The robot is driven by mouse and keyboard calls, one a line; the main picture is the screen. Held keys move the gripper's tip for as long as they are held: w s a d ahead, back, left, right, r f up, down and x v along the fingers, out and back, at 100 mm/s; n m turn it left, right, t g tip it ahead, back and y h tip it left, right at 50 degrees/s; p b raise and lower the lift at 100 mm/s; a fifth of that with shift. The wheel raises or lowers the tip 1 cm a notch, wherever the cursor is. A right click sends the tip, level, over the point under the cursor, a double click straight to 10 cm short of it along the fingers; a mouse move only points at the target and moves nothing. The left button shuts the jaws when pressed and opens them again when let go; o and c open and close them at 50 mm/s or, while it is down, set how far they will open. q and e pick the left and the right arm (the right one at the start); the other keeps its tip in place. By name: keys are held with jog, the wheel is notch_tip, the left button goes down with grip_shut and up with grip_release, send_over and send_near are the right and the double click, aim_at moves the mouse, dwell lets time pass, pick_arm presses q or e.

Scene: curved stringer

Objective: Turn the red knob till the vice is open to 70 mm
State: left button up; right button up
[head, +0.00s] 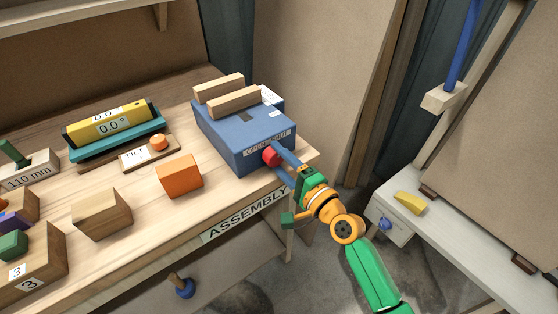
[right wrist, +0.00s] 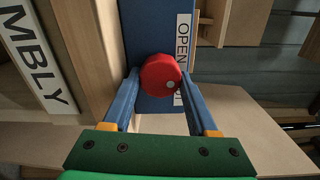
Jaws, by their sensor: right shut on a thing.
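The vice (head: 238,140) is a blue box at the right end of the bench, with two pale wooden jaws (head: 228,94) lying nearly parallel on top and a gap between them. A small white label (head: 270,94) on its top is too small to read. The red knob (head: 270,156) sticks out of its front face below a strip reading "OPEN"; in the right wrist view the knob (right wrist: 160,76) has a pale dot at its lower right. My right gripper (head: 281,160) is shut on the knob, one blue finger on each side. My left gripper is out of view.
An orange block (head: 179,176) and a wooden block (head: 101,214) stand on the bench (head: 135,260) left of the vice. A "TILT" board (head: 140,155) and a yellow level (head: 108,124) lie behind. A side table (head: 450,240) with a yellow piece (head: 409,203) stands right.

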jog(key=n, duration=0.6)
jog(key=shift+r+n, duration=0.15)
jog(key=shift+n, duration=0.15)
jog(key=n, duration=0.3)
jog(key=shift+r, duration=0.1)
jog(key=shift+n+p, duration=0.3)
jog(key=shift+n, duration=1.5)
jog(key=shift+r, duration=0.15)
jog(key=o, duration=1.4)
jog(key=shift+a, duration=0.1)
